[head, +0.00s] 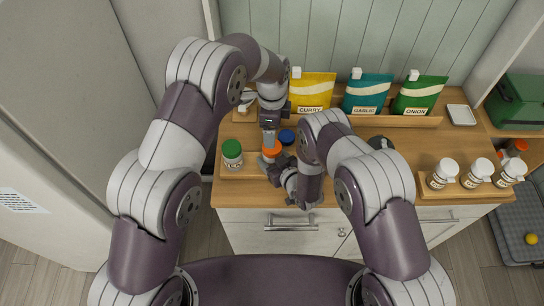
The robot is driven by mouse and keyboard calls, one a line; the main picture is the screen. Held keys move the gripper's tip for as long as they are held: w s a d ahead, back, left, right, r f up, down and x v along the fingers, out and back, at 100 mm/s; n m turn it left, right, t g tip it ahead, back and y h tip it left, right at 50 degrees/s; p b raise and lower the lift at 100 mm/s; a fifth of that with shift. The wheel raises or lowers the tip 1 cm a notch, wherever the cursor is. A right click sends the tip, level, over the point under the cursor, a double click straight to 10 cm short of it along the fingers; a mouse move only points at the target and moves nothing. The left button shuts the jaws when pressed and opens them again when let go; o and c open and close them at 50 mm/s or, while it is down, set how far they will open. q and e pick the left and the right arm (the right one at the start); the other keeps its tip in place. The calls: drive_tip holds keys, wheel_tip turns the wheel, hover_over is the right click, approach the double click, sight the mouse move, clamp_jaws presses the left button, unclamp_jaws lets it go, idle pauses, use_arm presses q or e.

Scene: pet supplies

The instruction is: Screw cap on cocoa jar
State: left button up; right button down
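A jar (264,163) with a pale body stands near the front edge of the wooden counter, partly hidden by my grippers. An orange cap (273,150) is at its top; I cannot tell how it is seated. The jar's label is not readable, so I cannot confirm it is cocoa. My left gripper (269,143) points down, right at the orange cap; its fingertips are too small to read. My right gripper (273,172) is low beside the jar, at its body; whether its fingers close on it is not clear.
A green-capped jar (232,153) stands left, and a blue cap (287,137) is just behind. Curry (312,90), garlic (367,93) and onion (419,94) pouches stand at the back. White-capped shakers (443,173) stand on a tray at right. The counter right of centre is mostly clear.

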use_arm(q)
drive_tip(key=n, duration=1.2)
drive_tip(key=shift+n, duration=0.4)
drive_tip(key=n, duration=0.3)
drive_tip(key=shift+n, duration=0.4)
drive_tip(key=n, duration=1.2)
drive_tip(key=shift+f, duration=4)
